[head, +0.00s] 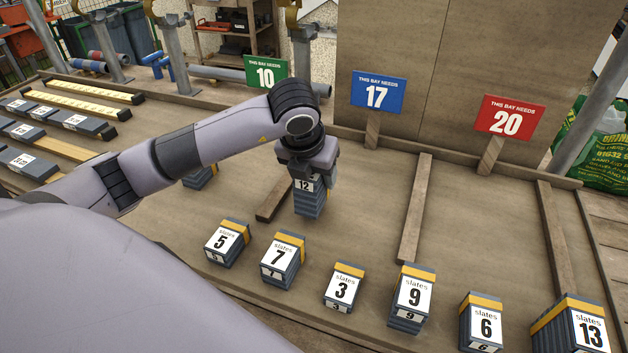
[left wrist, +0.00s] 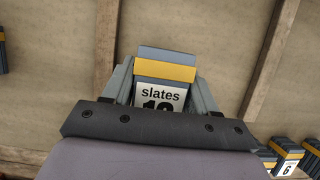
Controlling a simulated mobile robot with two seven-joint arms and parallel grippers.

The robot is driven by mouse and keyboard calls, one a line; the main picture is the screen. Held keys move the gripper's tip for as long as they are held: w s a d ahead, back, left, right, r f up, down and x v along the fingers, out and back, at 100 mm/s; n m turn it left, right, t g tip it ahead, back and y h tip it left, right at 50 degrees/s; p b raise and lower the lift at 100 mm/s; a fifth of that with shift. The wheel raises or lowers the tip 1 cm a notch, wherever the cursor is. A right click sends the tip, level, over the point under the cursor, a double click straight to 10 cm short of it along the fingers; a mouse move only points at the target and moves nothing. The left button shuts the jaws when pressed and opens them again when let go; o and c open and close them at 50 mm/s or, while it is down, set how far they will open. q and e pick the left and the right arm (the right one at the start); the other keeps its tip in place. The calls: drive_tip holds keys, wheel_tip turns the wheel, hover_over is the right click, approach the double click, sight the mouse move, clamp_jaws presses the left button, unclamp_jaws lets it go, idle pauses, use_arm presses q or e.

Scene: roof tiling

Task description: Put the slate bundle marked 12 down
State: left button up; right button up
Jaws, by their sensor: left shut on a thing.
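The slate bundle marked 12 (head: 309,201) is a stack of dark slates with a yellow band and a white label. My left gripper (head: 307,178) is shut on its top, and the bundle hangs upright over the middle of the board. In the left wrist view the bundle (left wrist: 163,70) sits between the two fingers of the left gripper (left wrist: 162,92), and its number is partly hidden. I cannot tell the exact gap between the bundle and the board. My right gripper is in neither view.
Signs read 10 (head: 265,72), 17 (head: 378,92) and 20 (head: 508,118). Wooden strips (head: 415,210) divide the bays. A front row holds bundles 5 (head: 227,243), 7 (head: 282,260), 3 (head: 343,287), 9 (head: 411,298), 6 (head: 481,322) and 13 (head: 575,325). Another bundle (head: 200,177) stands behind my arm. The 17 and 20 bays look clear.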

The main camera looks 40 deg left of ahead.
use_arm(q)
wheel_tip(320, 180, down, 2)
drive_tip(key=shift+f, duration=0.1)
drive_tip(key=o, duration=1.1)
drive_tip(key=shift+f, duration=0.15)
drive_tip(key=o, duration=0.4)
drive_tip(key=shift+r, duration=0.2)
